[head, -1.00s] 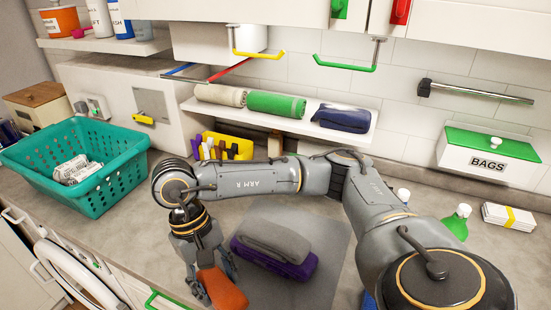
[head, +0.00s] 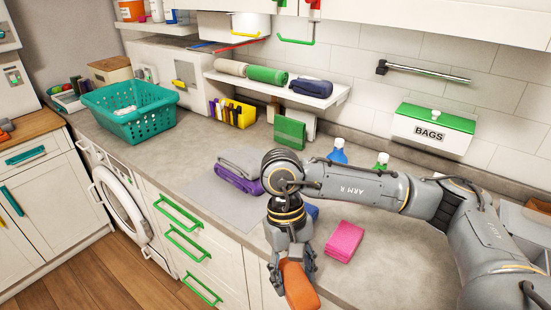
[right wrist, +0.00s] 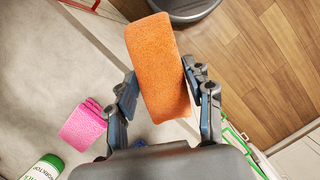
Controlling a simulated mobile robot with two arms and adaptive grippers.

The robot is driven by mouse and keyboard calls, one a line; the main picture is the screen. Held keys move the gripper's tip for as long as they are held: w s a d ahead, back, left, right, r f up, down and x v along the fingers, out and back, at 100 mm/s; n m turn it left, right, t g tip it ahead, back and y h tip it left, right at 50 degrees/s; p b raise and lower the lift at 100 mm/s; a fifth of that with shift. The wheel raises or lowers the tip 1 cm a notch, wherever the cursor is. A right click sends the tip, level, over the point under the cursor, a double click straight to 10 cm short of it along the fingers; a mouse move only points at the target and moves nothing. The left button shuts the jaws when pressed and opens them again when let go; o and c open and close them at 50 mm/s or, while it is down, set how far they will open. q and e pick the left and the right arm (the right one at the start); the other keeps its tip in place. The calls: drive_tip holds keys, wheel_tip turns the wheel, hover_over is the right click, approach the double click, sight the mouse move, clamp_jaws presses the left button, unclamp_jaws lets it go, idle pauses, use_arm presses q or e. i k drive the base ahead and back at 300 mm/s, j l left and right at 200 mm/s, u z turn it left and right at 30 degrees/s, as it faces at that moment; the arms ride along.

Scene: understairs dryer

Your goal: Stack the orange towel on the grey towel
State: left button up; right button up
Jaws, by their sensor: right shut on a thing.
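The orange towel (head: 300,288) is a folded block held in my right gripper (head: 292,268), out over the counter's front edge. In the right wrist view the orange towel (right wrist: 158,60) sits between the two fingers of the right gripper (right wrist: 163,95), above the counter edge and wood floor. The grey towel (head: 243,161) lies folded on top of a purple towel (head: 236,179), on a grey mat to the left of my right arm. The top of the grey towel looks bare. My left gripper is out of view.
A pink towel (head: 344,240) lies on the counter right of my gripper; it also shows in the wrist view (right wrist: 83,125). A blue item is partly hidden behind my wrist. Bottles (head: 338,152) stand behind my arm. A teal basket (head: 130,112) is at the left.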

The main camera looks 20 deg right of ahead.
sight(239, 157)
drive_tip(key=i+j+z, duration=0.25)
drive_tip(key=z, duration=0.2)
drive_tip(key=i+j+z, duration=0.2)
drive_tip(key=j+z, duration=0.25)
